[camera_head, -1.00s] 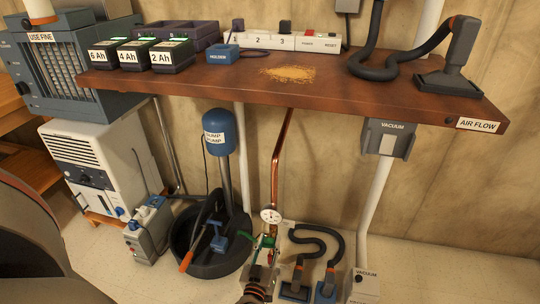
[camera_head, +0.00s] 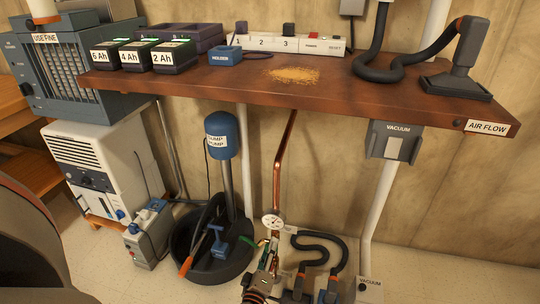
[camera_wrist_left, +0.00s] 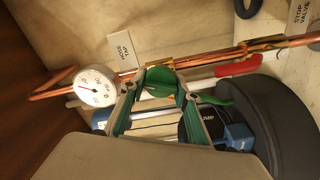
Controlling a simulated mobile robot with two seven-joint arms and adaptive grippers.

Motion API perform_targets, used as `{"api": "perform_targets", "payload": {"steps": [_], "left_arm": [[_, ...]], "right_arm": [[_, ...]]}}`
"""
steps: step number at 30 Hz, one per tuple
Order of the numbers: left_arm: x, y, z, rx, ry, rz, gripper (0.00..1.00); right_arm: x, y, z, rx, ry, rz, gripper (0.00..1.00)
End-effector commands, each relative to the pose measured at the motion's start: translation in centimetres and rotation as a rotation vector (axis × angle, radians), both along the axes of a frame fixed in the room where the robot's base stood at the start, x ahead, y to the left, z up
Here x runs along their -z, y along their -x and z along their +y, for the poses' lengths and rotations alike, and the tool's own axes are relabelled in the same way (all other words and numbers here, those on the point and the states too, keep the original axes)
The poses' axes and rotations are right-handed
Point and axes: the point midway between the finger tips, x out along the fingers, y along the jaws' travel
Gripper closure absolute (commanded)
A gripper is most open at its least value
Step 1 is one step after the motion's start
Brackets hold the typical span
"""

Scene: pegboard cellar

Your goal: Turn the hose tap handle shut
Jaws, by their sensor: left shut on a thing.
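A green hose tap handle (camera_wrist_left: 160,82) is between the fingertips of my left gripper (camera_wrist_left: 160,88) in the left wrist view. The fingers are shut on it, and a curved green end (camera_wrist_left: 215,98) sticks out to the right. In the head view my left gripper (camera_head: 268,262) is low in the middle, below the round gauge (camera_head: 272,221) on the copper pipe. A green end (camera_head: 248,241) shows to its left. The fingers hide much of the tap. My right gripper is not in view.
A red lever (camera_wrist_left: 240,67) sits on the copper pipe beside the tap. A black tub (camera_head: 215,265) with a blue pump (camera_head: 221,135) stands to the left. Black vacuum hoses (camera_head: 318,247) lie close on the right.

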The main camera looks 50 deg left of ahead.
Motion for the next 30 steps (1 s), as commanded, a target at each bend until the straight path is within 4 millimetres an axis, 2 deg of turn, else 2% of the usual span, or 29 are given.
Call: {"api": "perform_targets", "payload": {"steps": [15,30], "left_arm": [[0.11,-0.08,-0.01,0.001,0.313,-0.192,0.91],[0.13,-0.08,-0.01,0.001,0.385,-0.237,0.91]], "right_arm": [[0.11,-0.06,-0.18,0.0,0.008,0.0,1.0],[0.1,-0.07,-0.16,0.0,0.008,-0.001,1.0]]}}
